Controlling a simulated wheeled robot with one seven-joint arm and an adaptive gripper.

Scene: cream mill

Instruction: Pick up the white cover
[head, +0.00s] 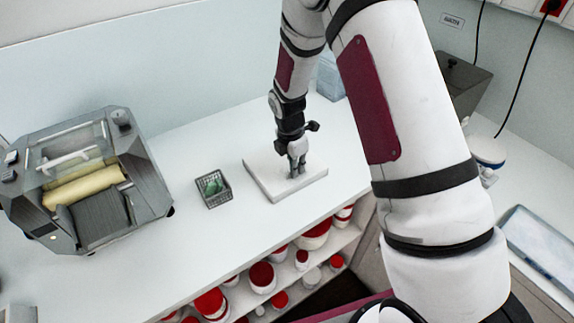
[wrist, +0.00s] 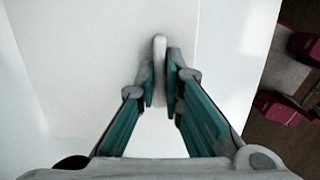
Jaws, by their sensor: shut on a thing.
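The white cover (head: 264,176) is a flat, square white slab at the middle of the counter in the head view. In the wrist view the cover (wrist: 85,75) fills much of the picture below my fingers. My gripper (wrist: 160,82) is shut on a thin upright white handle (wrist: 160,52) that stands up from the cover, one finger on each side. I cannot tell whether the cover rests on the counter or is slightly raised.
A small grey basket (head: 213,188) with green contents stands left of the cover. A grey machine with a yellow roll (head: 88,187) is farther left. Red-lidded tubs (head: 262,275) fill the shelf below the counter's front edge. The counter (head: 210,150) around the cover is mostly clear.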

